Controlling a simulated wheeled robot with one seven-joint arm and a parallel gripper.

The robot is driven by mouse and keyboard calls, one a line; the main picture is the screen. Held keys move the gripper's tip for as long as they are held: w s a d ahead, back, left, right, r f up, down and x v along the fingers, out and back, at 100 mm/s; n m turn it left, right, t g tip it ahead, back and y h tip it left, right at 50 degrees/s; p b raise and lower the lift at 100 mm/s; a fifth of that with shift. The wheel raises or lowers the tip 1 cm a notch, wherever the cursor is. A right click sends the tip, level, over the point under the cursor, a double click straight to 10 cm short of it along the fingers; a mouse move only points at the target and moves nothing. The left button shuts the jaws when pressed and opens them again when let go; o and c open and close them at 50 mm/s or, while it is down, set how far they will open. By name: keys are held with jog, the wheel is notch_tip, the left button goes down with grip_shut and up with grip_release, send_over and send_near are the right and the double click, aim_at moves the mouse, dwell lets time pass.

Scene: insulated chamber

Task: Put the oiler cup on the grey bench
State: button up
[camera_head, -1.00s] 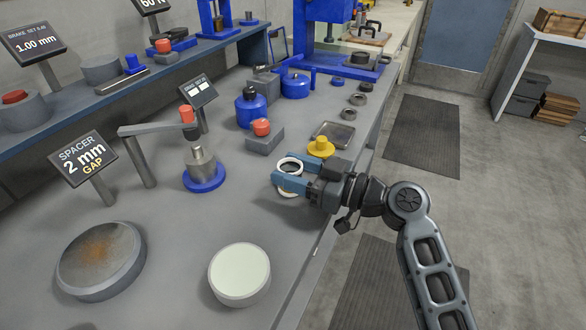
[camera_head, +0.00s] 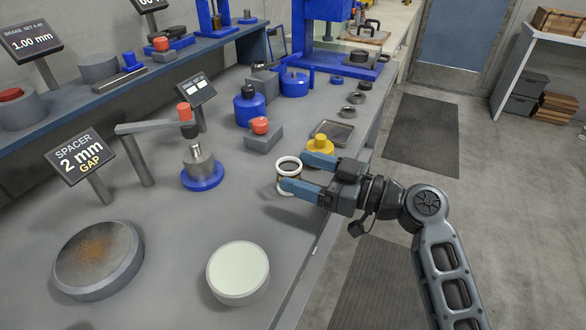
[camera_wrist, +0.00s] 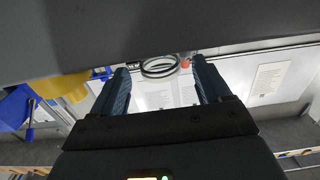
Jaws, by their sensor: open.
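The small cup with white rings at top and bottom and a clear-looking middle (camera_head: 286,172), which I take as the oiler cup, appears upright over the grey bench (camera_head: 190,235). A finger hides part of its lower edge, so I cannot tell for sure whether it rests on the bench. My gripper (camera_head: 292,169) is open, its blue fingers spread on either side of the cup's right side. In the wrist view, two ring outlines (camera_wrist: 160,67) show between and beyond the open fingertips.
A yellow knobbed piece (camera_head: 320,145) and a shallow tray (camera_head: 332,132) stand just behind the gripper. A blue-based metal post (camera_head: 202,175) is left of the cup. A pale round disc (camera_head: 238,273) lies in front. Bare bench surrounds the cup's left side.

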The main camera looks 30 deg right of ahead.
jog(key=b+v, duration=0.1)
jog(key=v, duration=0.8)
jog(key=s+a+f+m+g+h, duration=0.25)
jog(key=s+f+m+h, duration=0.6)
jog(key=s+f, duration=0.55)
jog(key=s+a+r+t+h, duration=0.1)
jog(key=s+a+r, duration=0.1)
jog(key=s+r, duration=0.3)
jog(key=s+a+r+n+t+h, duration=0.1)
jog(key=s+r, duration=0.4)
jog(key=s, duration=0.7)
jog(key=shift+a+t, duration=0.45)
jog(key=shift+a, duration=0.25)
